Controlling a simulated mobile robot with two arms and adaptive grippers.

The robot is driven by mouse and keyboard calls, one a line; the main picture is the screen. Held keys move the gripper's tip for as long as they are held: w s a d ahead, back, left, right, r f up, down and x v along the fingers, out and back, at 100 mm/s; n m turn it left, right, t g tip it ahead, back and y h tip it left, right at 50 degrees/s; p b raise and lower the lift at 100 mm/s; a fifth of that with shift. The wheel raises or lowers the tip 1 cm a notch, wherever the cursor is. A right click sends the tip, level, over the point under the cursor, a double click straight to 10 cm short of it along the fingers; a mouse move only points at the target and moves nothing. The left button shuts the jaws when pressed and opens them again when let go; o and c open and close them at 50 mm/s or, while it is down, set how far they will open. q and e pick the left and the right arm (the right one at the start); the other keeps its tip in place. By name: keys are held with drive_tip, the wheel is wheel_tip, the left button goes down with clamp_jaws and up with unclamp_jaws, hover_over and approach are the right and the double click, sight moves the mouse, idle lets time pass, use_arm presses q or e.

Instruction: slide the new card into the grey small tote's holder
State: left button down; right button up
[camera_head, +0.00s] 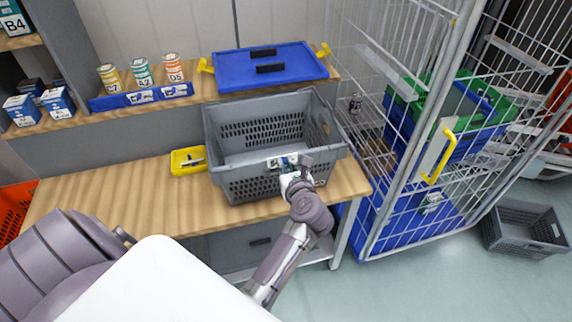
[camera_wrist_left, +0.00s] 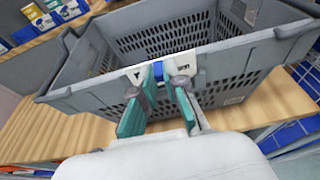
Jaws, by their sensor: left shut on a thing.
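The grey small tote (camera_head: 222,160) stands on the wooden bench, and its front wall and rim fill much of the left wrist view (camera_wrist_left: 85,88). My left gripper (camera_head: 287,172) is at the middle of the tote's front rim. In the left wrist view its teal fingers (camera_wrist_left: 161,90) are shut on a white card (camera_wrist_left: 188,67) with dark print and a blue middle part. The card lies along the outside of the rim, partly covered by the fingertips. The holder cannot be told apart from the card, so I cannot tell whether the card is inside it. My right gripper is not in view.
A small yellow bin (camera_head: 187,169) is left of the tote. A blue lid with yellow handles (camera_head: 230,84) lies behind it. Cans stand near a blue strip (camera_head: 115,102). A wire cage cart (camera_head: 370,225) stands close on the right. The bench's left part is clear.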

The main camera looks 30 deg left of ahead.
use_arm(q)
drive_tip(key=shift+f+b, duration=0.65)
drive_tip(key=shift+f, duration=0.15)
drive_tip(key=c, duration=1.1)
unclamp_jaws()
drive_tip(key=shift+c, duration=0.2)
drive_tip(key=shift+r, duration=0.1)
